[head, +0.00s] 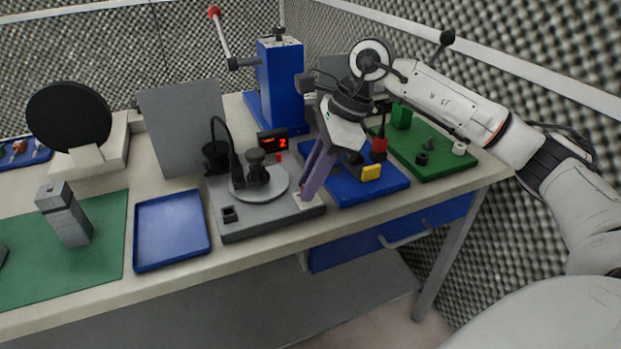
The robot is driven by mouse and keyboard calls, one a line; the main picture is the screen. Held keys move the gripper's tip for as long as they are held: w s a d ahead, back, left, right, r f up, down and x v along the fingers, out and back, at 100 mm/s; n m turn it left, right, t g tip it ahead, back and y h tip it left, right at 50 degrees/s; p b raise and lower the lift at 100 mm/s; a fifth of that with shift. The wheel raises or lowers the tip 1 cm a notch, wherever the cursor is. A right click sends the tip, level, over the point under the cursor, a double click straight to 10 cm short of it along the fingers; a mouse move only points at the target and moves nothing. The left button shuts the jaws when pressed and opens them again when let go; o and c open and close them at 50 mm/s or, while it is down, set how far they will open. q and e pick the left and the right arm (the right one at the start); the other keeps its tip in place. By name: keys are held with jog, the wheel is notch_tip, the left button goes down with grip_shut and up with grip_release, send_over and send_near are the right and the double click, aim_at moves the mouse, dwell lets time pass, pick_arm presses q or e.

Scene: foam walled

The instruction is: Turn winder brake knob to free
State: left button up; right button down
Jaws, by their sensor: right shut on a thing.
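The winder (262,222) is a grey base with a round light turntable, a dark spool-like part (256,168) on it and a black curved arm behind. A small display (272,141) at its back shows red digits. A white plate (313,204) lies at its front right corner. My right gripper (306,190) reaches down from the right, its purple fingers close together over that plate. It is shut on the brake knob, which the fingers hide; its setting cannot be read. My left gripper is not in view.
A blue tray (171,229) lies left of the winder, and a green mat (105,255) with a grey block tower (64,214) further left. A blue board (385,188) and a green board (436,165) with small parts lie to the right. A blue press (281,85) stands behind.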

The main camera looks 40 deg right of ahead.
jog(key=shift+w+n+g, duration=0.1)
jog(key=shift+n+g, duration=0.5)
jog(key=shift+n, duration=1)
jog(key=shift+p, duration=0.3)
jog(key=c, duration=1.6)
grip_release()
jog(key=shift+o, duration=0.2)
jog(key=shift+r, duration=0.1)
jog(key=w+v, duration=0.1)
jog(key=v, duration=0.9)
jog(key=shift+s+d, duration=0.25)
jog(key=shift+s, duration=0.25)
